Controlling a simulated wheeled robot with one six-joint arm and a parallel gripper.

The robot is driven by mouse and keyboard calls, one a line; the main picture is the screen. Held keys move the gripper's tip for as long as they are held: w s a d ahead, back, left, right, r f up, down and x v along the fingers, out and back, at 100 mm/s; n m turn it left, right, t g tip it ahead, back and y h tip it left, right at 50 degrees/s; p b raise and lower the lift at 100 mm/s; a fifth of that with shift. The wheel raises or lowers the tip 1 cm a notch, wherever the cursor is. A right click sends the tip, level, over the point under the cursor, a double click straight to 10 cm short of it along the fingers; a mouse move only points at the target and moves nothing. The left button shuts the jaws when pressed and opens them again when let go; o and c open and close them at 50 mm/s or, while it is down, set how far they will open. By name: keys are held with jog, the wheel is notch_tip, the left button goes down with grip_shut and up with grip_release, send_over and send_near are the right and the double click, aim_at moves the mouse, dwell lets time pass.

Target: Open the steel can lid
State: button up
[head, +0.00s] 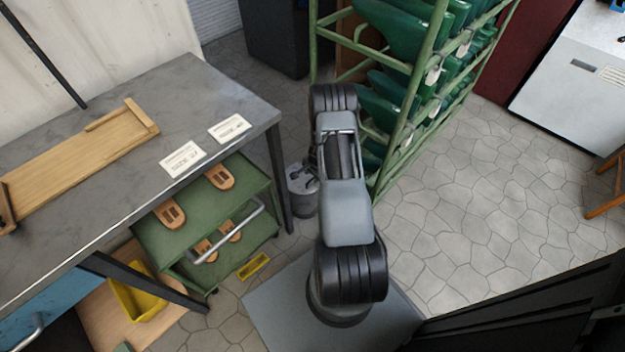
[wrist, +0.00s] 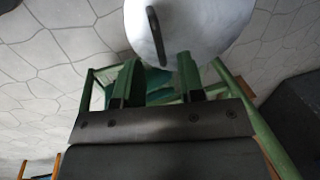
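The steel can (head: 304,203) stands on the floor beside the table leg in the head view, partly hidden behind my arm. Its round, pale grey lid (wrist: 205,22) fills the top middle of the wrist view and looks closed in the head view, though the seam is too small to be sure. A dark bar handle (wrist: 156,36) crosses the lid. My gripper (wrist: 158,60) is open, with its two fingers apart and the handle lined up with the gap between them. The handle appears just beyond the fingertips, and I see no contact. In the head view my arm mostly hides the gripper.
A green rack (head: 408,95) with green boots or lasts stands close behind the can. A grey table (head: 200,90) and a green cart (head: 160,235) with sandal soles are at left. A yellow tray (head: 253,266) lies on the floor. Stone floor at right is clear.

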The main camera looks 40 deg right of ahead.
aim_at(303, 175)
jog(key=shift+w+f+b, duration=0.15)
jog(key=shift+f, duration=0.6)
jog(key=shift+w+f+b, duration=0.1)
jog(key=shift+f+b, duration=0.05)
jog(key=shift+f, duration=0.55)
grip_shut()
